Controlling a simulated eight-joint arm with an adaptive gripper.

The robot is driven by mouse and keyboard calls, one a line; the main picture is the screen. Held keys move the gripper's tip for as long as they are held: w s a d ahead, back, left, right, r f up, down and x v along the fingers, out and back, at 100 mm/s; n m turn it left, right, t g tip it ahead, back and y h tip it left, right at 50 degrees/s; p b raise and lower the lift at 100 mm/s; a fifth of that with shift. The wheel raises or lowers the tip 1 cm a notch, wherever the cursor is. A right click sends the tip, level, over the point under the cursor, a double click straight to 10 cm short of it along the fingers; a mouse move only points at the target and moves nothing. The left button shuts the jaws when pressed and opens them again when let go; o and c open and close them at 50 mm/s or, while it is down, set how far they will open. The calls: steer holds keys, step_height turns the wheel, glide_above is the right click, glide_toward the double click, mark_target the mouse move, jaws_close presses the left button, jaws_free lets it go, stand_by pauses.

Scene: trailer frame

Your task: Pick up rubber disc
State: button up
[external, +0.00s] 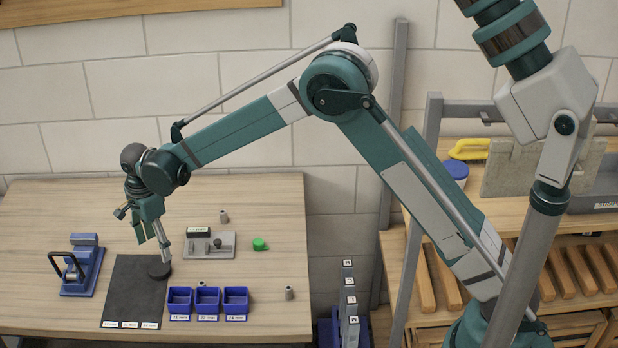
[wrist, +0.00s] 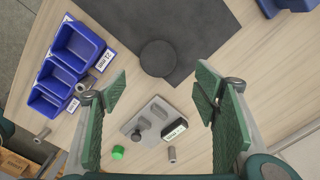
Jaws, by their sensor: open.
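The rubber disc is a dark round disc (external: 159,270) lying flat near the right edge of a black mat (external: 130,297) on the wooden table. In the wrist view the disc (wrist: 159,58) is on the mat (wrist: 190,25), overlapping its edge, ahead of and centred between the fingertips. My gripper (external: 152,249) points down over the mat, just above the disc in the external view. In the wrist view my gripper (wrist: 161,92) has its green fingers wide apart with nothing between them. The exact height above the disc cannot be told.
Several blue bins (external: 208,301) stand right of the mat, and a blue tool with a black handle (external: 82,266) stands left. Behind the disc are a grey plate fixture (external: 210,245), a green knob (external: 260,244) and small grey cylinders (external: 224,216). The table's back left is clear.

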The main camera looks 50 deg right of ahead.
mark_target(159, 267)
steer(key=shift+a, duration=0.3)
steer(key=shift+f, duration=0.1)
steer(key=shift+f, duration=1.25)
steer(key=shift+s+a+f+p, duration=0.1)
steer(key=shift+f+p, duration=0.1)
steer(key=shift+f, duration=1.1)
steer(key=shift+a+f+p, duration=0.1)
steer(key=shift+f+p, duration=0.05)
steer(key=shift+f, duration=1.15)
steer(key=shift+c, duration=0.7)
steer(key=c, duration=0.9)
